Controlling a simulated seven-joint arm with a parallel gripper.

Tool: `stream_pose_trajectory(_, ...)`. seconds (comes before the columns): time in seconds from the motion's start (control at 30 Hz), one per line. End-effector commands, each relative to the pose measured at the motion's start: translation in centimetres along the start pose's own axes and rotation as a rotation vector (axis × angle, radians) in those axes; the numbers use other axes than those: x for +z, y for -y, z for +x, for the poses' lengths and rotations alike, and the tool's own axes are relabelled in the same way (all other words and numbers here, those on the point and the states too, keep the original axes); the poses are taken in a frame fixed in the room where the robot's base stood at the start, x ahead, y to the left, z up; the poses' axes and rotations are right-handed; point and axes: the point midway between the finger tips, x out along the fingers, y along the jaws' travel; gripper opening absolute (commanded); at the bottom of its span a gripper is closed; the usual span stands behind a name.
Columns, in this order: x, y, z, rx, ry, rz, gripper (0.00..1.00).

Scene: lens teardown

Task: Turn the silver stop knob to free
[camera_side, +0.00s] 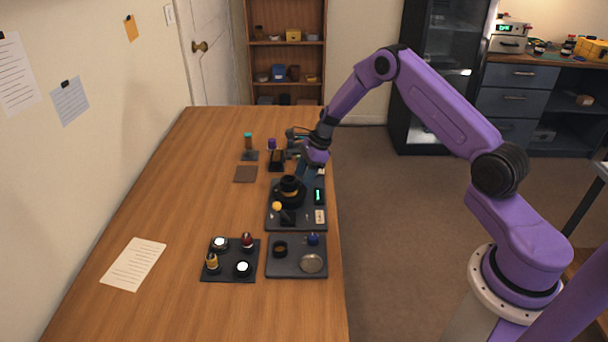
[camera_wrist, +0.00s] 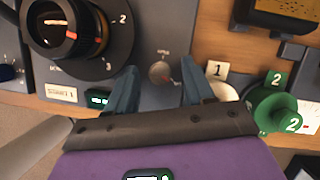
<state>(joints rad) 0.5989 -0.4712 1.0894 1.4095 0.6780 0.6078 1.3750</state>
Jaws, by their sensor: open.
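The silver stop knob (camera_wrist: 160,73) is a small round knob on the grey panel of the base in the wrist view. A small label stands above it, too small to read surely, and a red mark shows at its lower right. My gripper (camera_wrist: 160,88) is open and empty, with one blue finger on each side of the knob in the picture. Whether the fingers reach down to the knob's height I cannot tell. In the side view my gripper (camera_side: 307,172) is over the far end of the lens base, and the knob is hidden.
The black lens (camera_wrist: 65,30) stands on a numbered dial left of the knob. White tag 1 (camera_wrist: 216,70) and a green part (camera_wrist: 275,105) marked 2 lie to the right. In the side view, two dark trays (camera_side: 230,273) (camera_side: 296,272) sit nearer; the table's left is mostly clear.

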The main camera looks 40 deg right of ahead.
Motion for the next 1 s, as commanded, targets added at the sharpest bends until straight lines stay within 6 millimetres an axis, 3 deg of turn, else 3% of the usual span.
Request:
stream_pose_trajectory(0.03,0.01,0.00,-0.01,0.000,0.000,0.000,0.49)
stream_pose_trajectory(0.2,0.01,0.00,-0.02,0.000,0.000,0.000,0.00)
stream_pose_trajectory(0.63,0.04,0.08,-0.02,0.028,-0.001,-0.068,0.00)
stream_pose_trajectory(1.0,0.14,0.26,0.03,0.140,0.000,-0.338,0.00)
